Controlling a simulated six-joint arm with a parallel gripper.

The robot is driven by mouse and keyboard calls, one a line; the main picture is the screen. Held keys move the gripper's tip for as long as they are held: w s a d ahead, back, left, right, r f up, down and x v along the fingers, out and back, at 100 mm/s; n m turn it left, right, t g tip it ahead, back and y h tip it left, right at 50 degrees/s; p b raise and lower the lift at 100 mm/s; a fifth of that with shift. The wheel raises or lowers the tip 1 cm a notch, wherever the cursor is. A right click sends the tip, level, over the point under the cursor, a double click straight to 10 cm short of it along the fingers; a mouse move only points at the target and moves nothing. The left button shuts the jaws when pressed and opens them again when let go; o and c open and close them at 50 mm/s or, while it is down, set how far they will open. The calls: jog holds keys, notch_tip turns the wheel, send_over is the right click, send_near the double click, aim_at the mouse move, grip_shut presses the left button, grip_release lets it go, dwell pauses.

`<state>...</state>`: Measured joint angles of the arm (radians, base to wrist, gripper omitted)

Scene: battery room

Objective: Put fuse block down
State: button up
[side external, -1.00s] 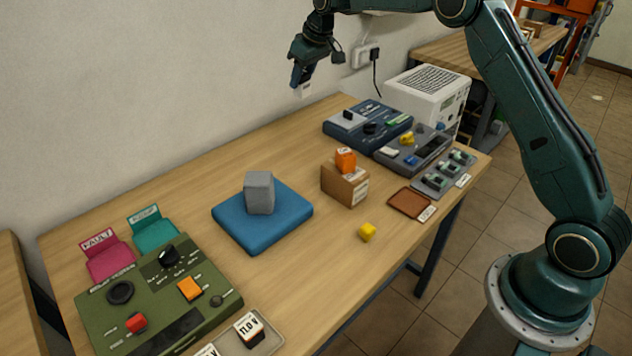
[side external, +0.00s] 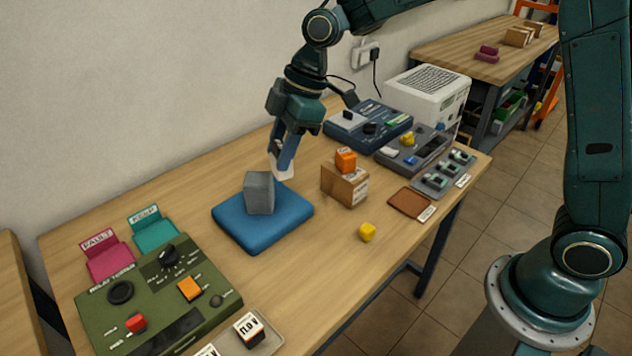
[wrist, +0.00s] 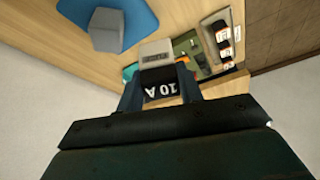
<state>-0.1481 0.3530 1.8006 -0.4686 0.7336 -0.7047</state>
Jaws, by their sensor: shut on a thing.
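My gripper (side external: 283,158) is shut on the fuse block (side external: 281,169), which shows as a small pale piece at the fingertips in the side view. In the wrist view the fuse block (wrist: 160,88) sits between the fingers, with a dark face reading "10 A" and a pale grey part beyond it. My gripper holds it just behind and right of the blue pad (side external: 236,226). In the side view I cannot tell whether the block touches anything below. A grey block (side external: 259,193) stands on the pad, and it also shows in the wrist view (wrist: 107,28).
A pink FAULT tray (side external: 109,263) and a teal KEEP tray (side external: 155,236) lie behind a green relay tester (side external: 130,314). A cardboard box (side external: 343,186) with an orange block (side external: 346,160) stands right of the pad. Bare wood surrounds the pad.

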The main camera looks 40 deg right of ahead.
jog(key=s+a+n+g, duration=0.1)
jog(key=s+a+n, duration=0.3)
jog(key=s, duration=0.7)
jog(key=shift+a+f+g, duration=0.3)
jog(key=shift+a, duration=0.05)
jog(key=shift+s+f, duration=0.1)
notch_tip(320, 180, down, 16)
jog(key=shift+f, duration=0.1)
jog(key=shift+f, duration=1.8)
jog(key=o, duration=1)
jog(key=shift+f, duration=0.1)
